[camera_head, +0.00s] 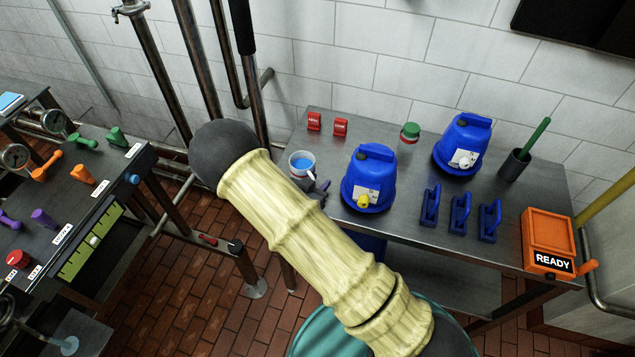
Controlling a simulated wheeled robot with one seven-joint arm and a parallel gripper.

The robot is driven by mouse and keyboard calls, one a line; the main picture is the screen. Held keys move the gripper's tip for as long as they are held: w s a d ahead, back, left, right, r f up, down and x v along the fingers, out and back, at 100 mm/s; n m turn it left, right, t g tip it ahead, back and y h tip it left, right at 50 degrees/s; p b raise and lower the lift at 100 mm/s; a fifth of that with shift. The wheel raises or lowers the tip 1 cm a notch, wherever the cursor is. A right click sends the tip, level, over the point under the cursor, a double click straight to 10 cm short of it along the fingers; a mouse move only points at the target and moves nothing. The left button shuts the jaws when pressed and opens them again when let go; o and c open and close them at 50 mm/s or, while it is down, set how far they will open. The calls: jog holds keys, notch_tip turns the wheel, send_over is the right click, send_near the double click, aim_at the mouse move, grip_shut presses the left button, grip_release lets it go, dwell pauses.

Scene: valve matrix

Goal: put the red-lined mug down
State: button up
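The white mug with a red line (302,164) and blue contents is upright at the left end of the steel table (400,215). Whether its base touches the tabletop is hidden. My gripper (316,187) is a small dark shape just at the mug's lower right, partly covered by my pale-sleeved arm. Its fingertips are too small and too hidden to show whether they are shut on the mug's handle or open beside it.
Two blue containers (368,182) (461,146) stand right of the mug. Two red blocks (314,121) (340,127), a green-lidded jar (410,132), blue clamps (459,214), a dark cup (514,164) and an orange READY box (548,240) share the table. A valve bench (85,215) is at left.

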jog(key=shift+r, duration=0.1)
jog(key=shift+r, duration=0.15)
jog(key=b+v, duration=0.1)
jog(key=v, duration=1)
jog(key=shift+s, duration=0.35)
jog(key=shift+a+r, duration=0.1)
jog(key=shift+s+a, duration=0.1)
jog(key=shift+a, duration=0.05)
